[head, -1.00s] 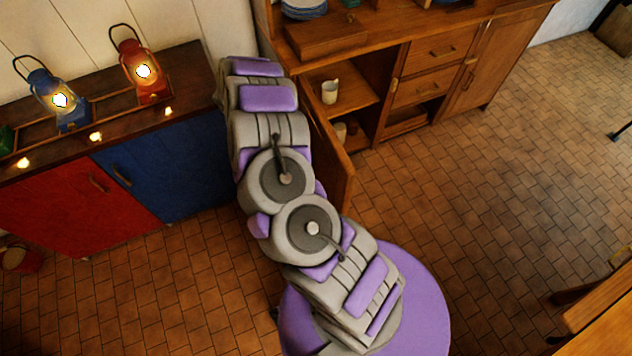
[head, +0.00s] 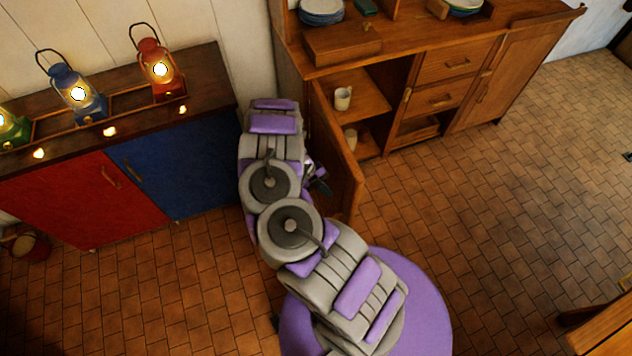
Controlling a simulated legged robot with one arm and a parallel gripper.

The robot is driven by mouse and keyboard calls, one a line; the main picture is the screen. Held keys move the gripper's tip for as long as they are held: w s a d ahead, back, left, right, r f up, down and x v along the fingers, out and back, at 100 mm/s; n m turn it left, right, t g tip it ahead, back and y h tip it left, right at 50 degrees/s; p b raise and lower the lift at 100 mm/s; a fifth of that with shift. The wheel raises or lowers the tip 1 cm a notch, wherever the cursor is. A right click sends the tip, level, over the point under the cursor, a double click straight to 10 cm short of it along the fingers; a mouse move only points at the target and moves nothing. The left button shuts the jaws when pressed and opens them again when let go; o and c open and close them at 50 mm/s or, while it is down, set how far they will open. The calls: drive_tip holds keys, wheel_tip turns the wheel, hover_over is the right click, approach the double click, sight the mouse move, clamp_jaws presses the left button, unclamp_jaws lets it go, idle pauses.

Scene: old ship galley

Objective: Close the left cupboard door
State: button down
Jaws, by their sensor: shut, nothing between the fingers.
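The left cupboard door (head: 346,178) is a wooden panel on the brown wooden cabinet. It stands wide open, swung out toward me, and the compartment behind it (head: 362,97) shows a white mug (head: 342,98) on its shelf. My gripper (head: 318,180) is partly hidden behind my arm. Its dark and purple parts show on the left side of the door, close to the panel's face. It is shut and empty. I cannot tell whether it touches the door.
A low cupboard with a red door (head: 75,205) and a blue door (head: 185,165) stands left of my arm, with lit lanterns (head: 78,92) on top. Tiled floor (head: 470,190) is clear to the right.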

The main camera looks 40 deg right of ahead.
sight(344, 193)
drive_tip(key=d, duration=0.4)
drive_tip(key=shift+s+d, duration=0.2)
drive_tip(key=shift+s, duration=0.2)
drive_tip(key=shift+a+r, duration=0.15)
drive_tip(key=shift+a, duration=0.25)
